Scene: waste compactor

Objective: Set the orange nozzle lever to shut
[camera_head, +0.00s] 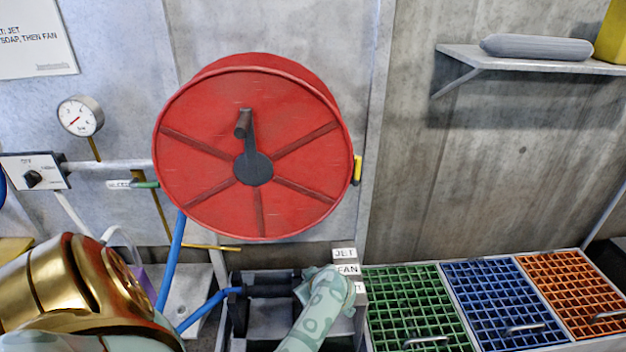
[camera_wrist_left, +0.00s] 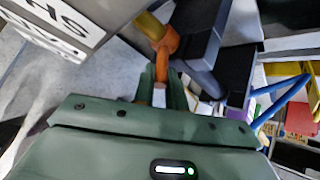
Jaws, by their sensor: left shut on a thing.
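The orange nozzle lever (camera_wrist_left: 162,62) shows in the left wrist view, joined at its top to a yellow-orange nozzle part (camera_wrist_left: 151,27). My left gripper (camera_wrist_left: 161,83) has its green fingers on either side of the lever's lower end and is shut on it. In the head view my patterned left arm covers the lever and the gripper. A label stack stands beside the arm there, with JET (camera_head: 344,253) on top and FAN (camera_head: 347,269) below. A third label is mostly hidden. My right gripper is not in view.
A red hose reel (camera_head: 290,150) hangs above on the wall, with a blue hose (camera_head: 172,262) running down from it. Green (camera_head: 412,310), blue (camera_head: 500,300) and orange (camera_head: 572,285) grated bins stand to the right. A dark grey block (camera_head: 268,310) is beside my arm.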

